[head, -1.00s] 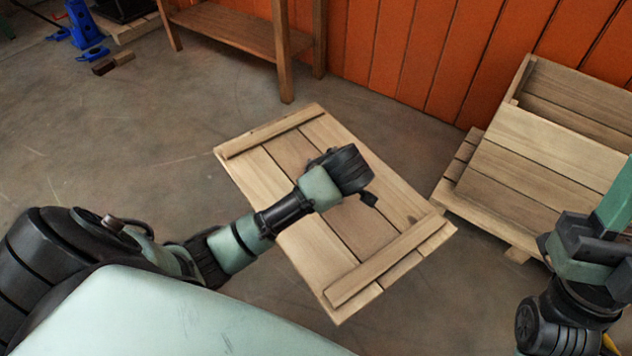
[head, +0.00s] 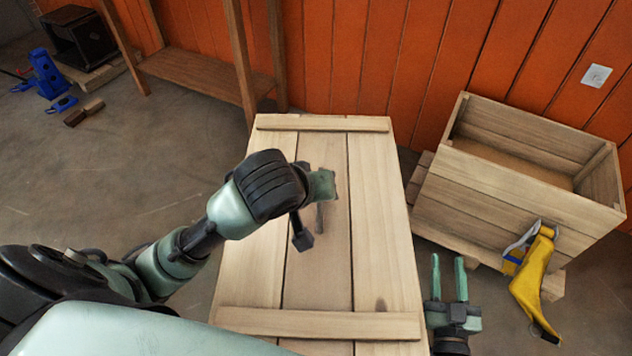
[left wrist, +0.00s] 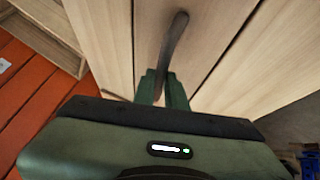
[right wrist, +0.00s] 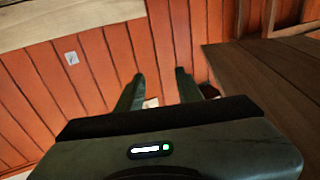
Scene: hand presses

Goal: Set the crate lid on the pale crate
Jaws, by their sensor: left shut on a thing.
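The crate lid (head: 380,210), pale planks with two cross battens, is held up at a slant in the middle of the head view. My left gripper (head: 322,190) is shut on the lid's dark handle, which shows between the fingers (left wrist: 160,88) in the left wrist view (left wrist: 174,45). The pale crate (head: 510,190) stands to the right, open at the top, its inside visible and empty. The lid is beside the crate, apart from it. My right gripper (head: 449,275) is open and empty, right of the lid's near end and in front of the crate.
The crate rests on a low pallet (head: 415,178) near the orange wall (head: 430,60). A yellow tool (head: 537,275) is in front of the crate. A wooden shelf (head: 205,75) stands at the back left, with a blue jack (head: 46,75) farther left.

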